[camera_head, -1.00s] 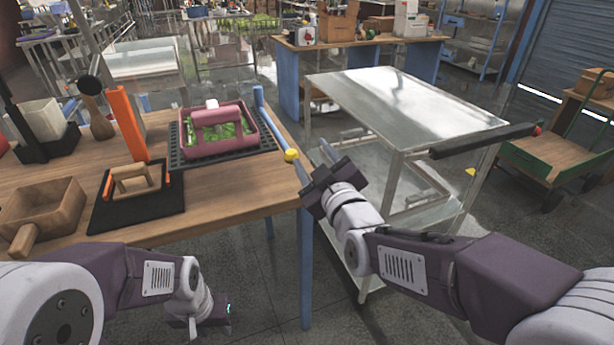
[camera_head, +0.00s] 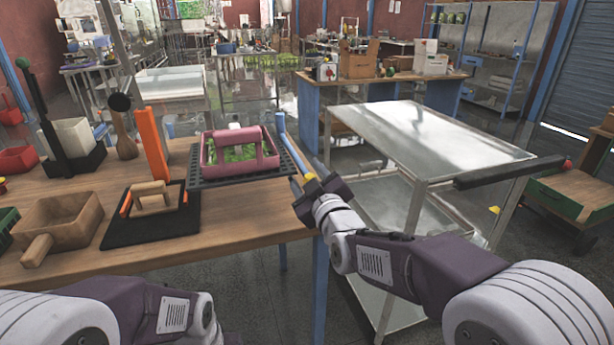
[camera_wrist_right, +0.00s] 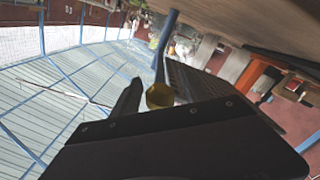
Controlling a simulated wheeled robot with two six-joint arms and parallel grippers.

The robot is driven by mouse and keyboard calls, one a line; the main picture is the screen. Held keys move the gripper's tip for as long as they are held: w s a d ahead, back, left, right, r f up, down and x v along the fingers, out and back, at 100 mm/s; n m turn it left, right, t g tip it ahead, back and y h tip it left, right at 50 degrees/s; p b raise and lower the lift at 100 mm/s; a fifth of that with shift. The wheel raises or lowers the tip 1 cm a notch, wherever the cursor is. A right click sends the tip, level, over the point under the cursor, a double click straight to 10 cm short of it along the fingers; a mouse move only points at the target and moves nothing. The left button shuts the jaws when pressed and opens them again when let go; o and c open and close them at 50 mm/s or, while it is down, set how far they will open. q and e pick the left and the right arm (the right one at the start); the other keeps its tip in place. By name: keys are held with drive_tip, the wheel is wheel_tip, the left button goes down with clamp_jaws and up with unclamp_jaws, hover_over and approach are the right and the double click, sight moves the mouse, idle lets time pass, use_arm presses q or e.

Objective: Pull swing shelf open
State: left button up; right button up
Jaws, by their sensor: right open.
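A blue bar (camera_head: 283,140) with a yellow knob (camera_head: 311,178) at its near end stands at the table's right edge, beside a dark slotted shelf (camera_head: 286,158). A pink carrier (camera_head: 239,150) with green contents sits on the shelf. My right gripper (camera_head: 307,174) is open at the yellow knob. In the right wrist view the knob (camera_wrist_right: 160,96) and the blue bar (camera_wrist_right: 163,50) lie between the two dark fingers; whether they touch is unclear. My left arm shows at the lower left, with its gripper out of the frame.
The wooden table (camera_head: 240,215) carries a wooden box (camera_head: 60,222), a black mat (camera_head: 150,232) with a small wooden frame, and an orange upright (camera_head: 150,145).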

drive_tip(key=shift+c, duration=0.3)
clamp_jaws()
idle(1.1)
